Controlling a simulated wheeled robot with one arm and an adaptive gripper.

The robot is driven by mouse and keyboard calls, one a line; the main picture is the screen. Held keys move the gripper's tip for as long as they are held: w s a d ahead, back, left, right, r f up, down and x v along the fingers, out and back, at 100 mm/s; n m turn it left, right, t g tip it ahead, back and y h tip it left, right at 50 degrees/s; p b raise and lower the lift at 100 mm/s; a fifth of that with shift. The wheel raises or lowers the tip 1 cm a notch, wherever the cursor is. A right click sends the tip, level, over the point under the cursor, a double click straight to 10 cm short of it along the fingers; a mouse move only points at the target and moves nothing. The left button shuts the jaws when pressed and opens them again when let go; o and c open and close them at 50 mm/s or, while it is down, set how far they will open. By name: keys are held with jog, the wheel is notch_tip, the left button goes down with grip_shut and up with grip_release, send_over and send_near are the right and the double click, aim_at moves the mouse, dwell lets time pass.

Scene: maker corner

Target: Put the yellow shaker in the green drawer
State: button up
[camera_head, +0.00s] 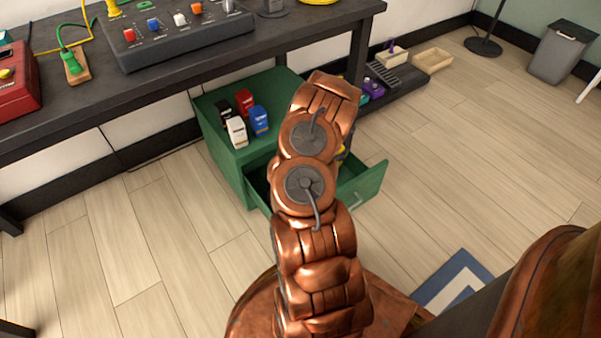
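The green drawer (363,190) is pulled out from the green cabinet (233,173) under the table. My copper arm crosses in front of the drawer and hides most of its inside. A small patch of yellow (341,153) shows at the right edge of my arm, above the drawer. It may be part of the yellow shaker, but too little shows to be sure. My gripper is hidden behind my arm, so its fingers and anything in them do not show.
On the cabinet top stand a white shaker (237,132), a black one (224,109), a red one (244,101) and a blue one (258,120). The dark table (180,88) overhangs the cabinet. A low dark shelf (398,88) with small items lies behind right. Open floor lies right.

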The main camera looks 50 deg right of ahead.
jog(key=w+d+f+b, duration=0.1)
jog(key=w+f, duration=0.1)
jog(key=w, duration=0.1)
jog(key=w+d+f+b, duration=0.1)
jog(key=w+b, duration=0.1)
jog(key=w, duration=0.1)
jog(key=w+d+f+b, duration=0.1)
jog(key=w+f, duration=0.1)
jog(key=w, duration=0.1)
jog(key=shift+w+d+f, duration=0.1)
jog(key=shift+w+f, duration=0.25)
jog(key=shift+w, duration=0.05)
jog(key=shift+w+d+f+b, duration=0.2)
jog(key=shift+w+f+b, duration=0.4)
jog(key=shift+w, duration=0.15)
jog(key=shift+w+d+f+b, duration=0.15)
jog(key=shift+w+f+b, duration=0.35)
jog(key=shift+w, duration=0.25)
jog(key=shift+f, duration=0.15)
jog(key=o, duration=1.2)
jog(key=shift+a+r, duration=0.3)
jog(key=shift+r, duration=0.05)
jog(key=p+v, duration=0.3)
jog(key=v, duration=0.8)
jog(key=shift+s+a+p, duration=0.1)
jog(key=shift+a+p, duration=0.05)
jog(key=shift+p, duration=0.25)
